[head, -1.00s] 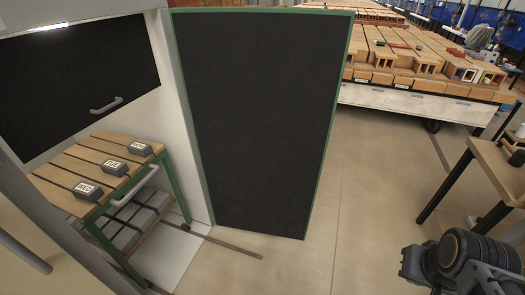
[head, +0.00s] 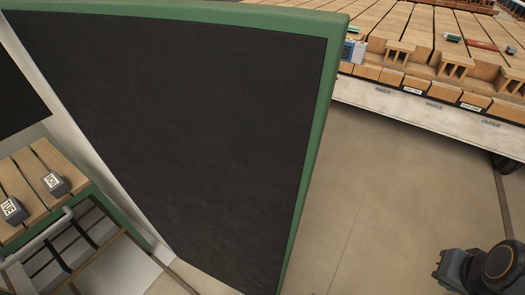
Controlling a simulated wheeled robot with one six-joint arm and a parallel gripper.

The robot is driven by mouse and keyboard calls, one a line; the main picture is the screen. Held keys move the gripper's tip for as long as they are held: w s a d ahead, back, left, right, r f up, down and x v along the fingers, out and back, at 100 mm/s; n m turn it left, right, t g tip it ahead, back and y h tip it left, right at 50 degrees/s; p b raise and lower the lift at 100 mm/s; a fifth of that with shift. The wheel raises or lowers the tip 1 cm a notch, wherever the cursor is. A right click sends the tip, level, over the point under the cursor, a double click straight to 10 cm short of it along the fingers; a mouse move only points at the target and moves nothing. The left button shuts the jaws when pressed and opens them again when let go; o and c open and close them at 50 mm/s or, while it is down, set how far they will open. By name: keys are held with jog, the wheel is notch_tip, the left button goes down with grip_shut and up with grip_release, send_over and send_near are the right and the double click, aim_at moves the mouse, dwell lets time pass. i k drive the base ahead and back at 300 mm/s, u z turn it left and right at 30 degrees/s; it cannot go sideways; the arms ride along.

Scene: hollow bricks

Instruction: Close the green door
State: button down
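The green door (head: 190,130) fills the left and middle of the head view. It is a large black panel with a green frame edge along its top and right side. It stands open, swung out from the light-coloured post at its left. Part of my arm (head: 485,268) shows at the bottom right corner, well apart from the door. I cannot make out my gripper's fingers there.
A small wooden-topped table with a green frame (head: 40,185) and dark labelled blocks (head: 56,184) stands inside the opening at the left. A long wooden workbench (head: 440,60) stands at the back right. Floor (head: 390,200) between door and arm is clear.

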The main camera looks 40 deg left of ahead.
aim_at(211, 116)
jog(key=i, duration=2.05)
jog(key=u, duration=4.25)
jog(key=k, duration=0.5)
jog(key=u, duration=0.45)
jog(key=i, duration=0.45)
jog(key=u, duration=0.15)
